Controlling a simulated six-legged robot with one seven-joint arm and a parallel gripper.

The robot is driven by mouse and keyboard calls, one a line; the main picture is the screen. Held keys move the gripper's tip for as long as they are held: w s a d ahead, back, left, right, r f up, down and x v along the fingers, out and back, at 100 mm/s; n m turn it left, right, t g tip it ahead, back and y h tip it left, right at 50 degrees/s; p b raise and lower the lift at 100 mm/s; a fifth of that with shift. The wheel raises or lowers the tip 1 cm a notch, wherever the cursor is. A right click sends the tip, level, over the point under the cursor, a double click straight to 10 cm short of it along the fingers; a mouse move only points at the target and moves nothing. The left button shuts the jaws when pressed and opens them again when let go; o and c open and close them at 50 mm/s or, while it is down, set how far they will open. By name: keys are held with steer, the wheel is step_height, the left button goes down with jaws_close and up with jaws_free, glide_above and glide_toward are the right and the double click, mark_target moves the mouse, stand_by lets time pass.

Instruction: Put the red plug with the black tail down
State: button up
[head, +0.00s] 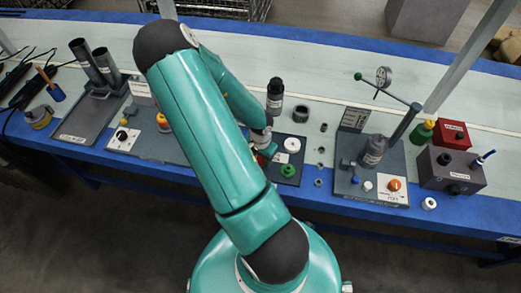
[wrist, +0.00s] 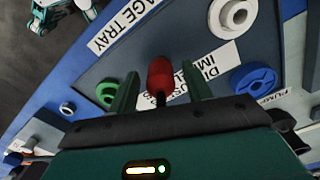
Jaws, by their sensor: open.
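The red plug (wrist: 160,76) shows in the wrist view between the two green fingers of my gripper (wrist: 160,88), with its black tail (wrist: 160,99) pointing toward the gripper body. The fingers are open, with a gap on each side of the plug. It is over a blue-grey labelled panel (wrist: 205,45); I cannot tell whether it rests on it. In the head view my gripper (head: 264,149) is low over the left side of a dark tray (head: 297,178), mostly hidden behind my arm. A small red patch there may be the plug.
A white ring (head: 292,145) and a green ring (head: 288,170) sit on the tray. A black bottle (head: 275,92) stands behind it. To the right are a pump stand with a gauge (head: 384,76) and a red box (head: 452,134). Blue table edging runs along the front.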

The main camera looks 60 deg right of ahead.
step_height(320, 180, up, 12)
steer(key=w+a+r+n+t+y, duration=0.1)
steer(key=w+a+r+n, duration=0.35)
steer(key=a+r, duration=0.35)
steer(key=w+a+r+n+t+y, duration=0.2)
steer(key=w+a+r+n, duration=0.3)
steer(key=a, duration=0.6)
steer(key=s+a+r+n+t+h, duration=0.1)
steer(key=s+a+r+n, duration=0.2)
steer(key=r, duration=0.5)
steer(key=s+a+r+n+t+h, duration=0.1)
steer(key=s+a+r+n, duration=0.3)
steer(key=a+r, duration=0.4)
steer(key=shift+s+a+r+n+t+h, duration=0.3)
steer(key=shift+r+n+h, duration=0.2)
steer(key=shift+n, duration=0.15)
steer(key=shift+w, duration=0.1)
steer(key=shift+c, duration=1.4)
steer(key=shift+d, duration=0.1)
